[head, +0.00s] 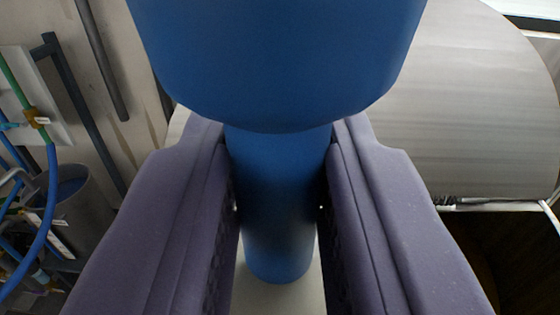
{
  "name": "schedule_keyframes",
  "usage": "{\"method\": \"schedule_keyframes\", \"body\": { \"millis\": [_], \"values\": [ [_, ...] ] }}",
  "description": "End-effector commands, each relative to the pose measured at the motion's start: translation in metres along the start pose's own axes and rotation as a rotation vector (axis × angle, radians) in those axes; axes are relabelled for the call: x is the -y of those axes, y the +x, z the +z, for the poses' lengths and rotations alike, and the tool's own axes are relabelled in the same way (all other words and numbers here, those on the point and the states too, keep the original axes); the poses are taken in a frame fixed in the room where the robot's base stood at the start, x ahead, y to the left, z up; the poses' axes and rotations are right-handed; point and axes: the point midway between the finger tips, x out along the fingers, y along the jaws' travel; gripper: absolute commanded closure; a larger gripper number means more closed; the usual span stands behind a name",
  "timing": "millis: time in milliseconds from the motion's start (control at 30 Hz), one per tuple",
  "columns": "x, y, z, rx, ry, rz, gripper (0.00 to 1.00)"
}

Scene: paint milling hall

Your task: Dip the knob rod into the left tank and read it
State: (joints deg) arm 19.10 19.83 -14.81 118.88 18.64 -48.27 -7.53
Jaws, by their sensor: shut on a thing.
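The knob rod (278,205) is blue, with a wide rounded knob (275,60) at the top of the picture and a narrower shaft below it. My gripper (278,160) has two purple padded fingers, shut on the shaft just under the knob, one on each side. The lower end of the shaft shows between the fingers against a pale surface. A large brushed-metal rounded body (475,110) stands at right behind the gripper. I cannot tell whether it is a tank or which tank is the left one. No reading on the rod is visible.
At left are blue and green hoses (48,185) with tags, and a grey round container (85,215) with something blue inside. Dark bars (82,105) run along the pale wall (130,130). A dark opening with a pale rim (500,207) lies at lower right.

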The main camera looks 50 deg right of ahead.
Motion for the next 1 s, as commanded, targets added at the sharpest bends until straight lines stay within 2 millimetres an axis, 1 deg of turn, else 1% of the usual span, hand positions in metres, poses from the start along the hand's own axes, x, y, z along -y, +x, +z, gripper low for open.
{"method": "schedule_keyframes", "body": {
  "millis": [33, 1000],
  "values": [
    [0.000, 0.000, 0.009, 0.001, 0.000, 0.000, 1.00],
    [0.000, 0.000, 0.125, -0.001, 0.001, 0.000, 1.00]
  ]
}}
